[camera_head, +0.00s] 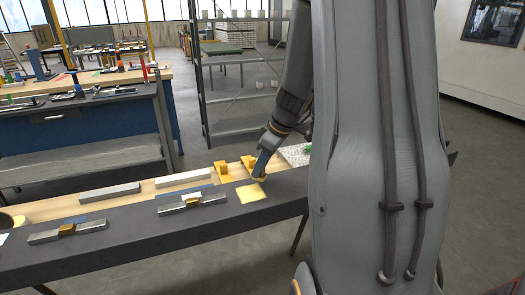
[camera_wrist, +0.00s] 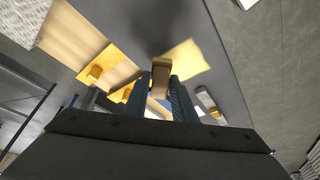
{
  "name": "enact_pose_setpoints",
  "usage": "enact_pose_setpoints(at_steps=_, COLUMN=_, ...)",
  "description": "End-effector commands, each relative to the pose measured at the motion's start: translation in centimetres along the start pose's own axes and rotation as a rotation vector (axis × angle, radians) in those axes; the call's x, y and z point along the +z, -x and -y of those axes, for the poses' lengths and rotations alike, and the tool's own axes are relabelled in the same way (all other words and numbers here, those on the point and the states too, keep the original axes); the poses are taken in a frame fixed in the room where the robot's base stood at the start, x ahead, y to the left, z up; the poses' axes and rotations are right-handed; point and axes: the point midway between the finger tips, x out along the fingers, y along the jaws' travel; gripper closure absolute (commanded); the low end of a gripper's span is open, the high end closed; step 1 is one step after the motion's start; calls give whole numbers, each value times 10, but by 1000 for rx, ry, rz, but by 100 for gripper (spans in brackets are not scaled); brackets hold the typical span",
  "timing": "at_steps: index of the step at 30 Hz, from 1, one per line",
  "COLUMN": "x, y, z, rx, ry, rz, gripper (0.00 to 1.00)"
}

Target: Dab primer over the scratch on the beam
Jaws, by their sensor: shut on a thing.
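My gripper (camera_wrist: 162,82) is shut on a small tan-yellow block (camera_wrist: 160,68), seen between its two blue fingers in the wrist view. In the head view my gripper (camera_head: 260,175) is over the far edge of a long dark grey beam (camera_head: 140,225). A flat yellow square (camera_head: 250,193) lies on the beam just in front of the gripper; it also shows in the wrist view (camera_wrist: 187,60), beside the held block. I cannot tell whether the block touches the beam. No scratch can be made out.
Behind the beam, a wooden top (camera_head: 60,206) carries yellow pads with small blocks (camera_head: 222,170) and grey bars (camera_head: 183,179). Metal bars with brown middles (camera_head: 192,199) lie on the beam to the left. A blue workbench (camera_head: 80,125) and a shelf rack (camera_head: 235,110) stand beyond.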

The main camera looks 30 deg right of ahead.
Motion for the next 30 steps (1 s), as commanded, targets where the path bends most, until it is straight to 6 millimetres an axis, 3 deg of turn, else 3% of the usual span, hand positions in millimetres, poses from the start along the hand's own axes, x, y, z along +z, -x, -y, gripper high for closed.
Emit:
enact_pose_setpoints(at_steps=15, x=-20, y=42, z=2, rx=-2, ry=7, rz=0, gripper=97)
enact_pose_setpoints(at_steps=30, x=-22, y=43, z=2, rx=-2, ry=7, rz=0, gripper=97)
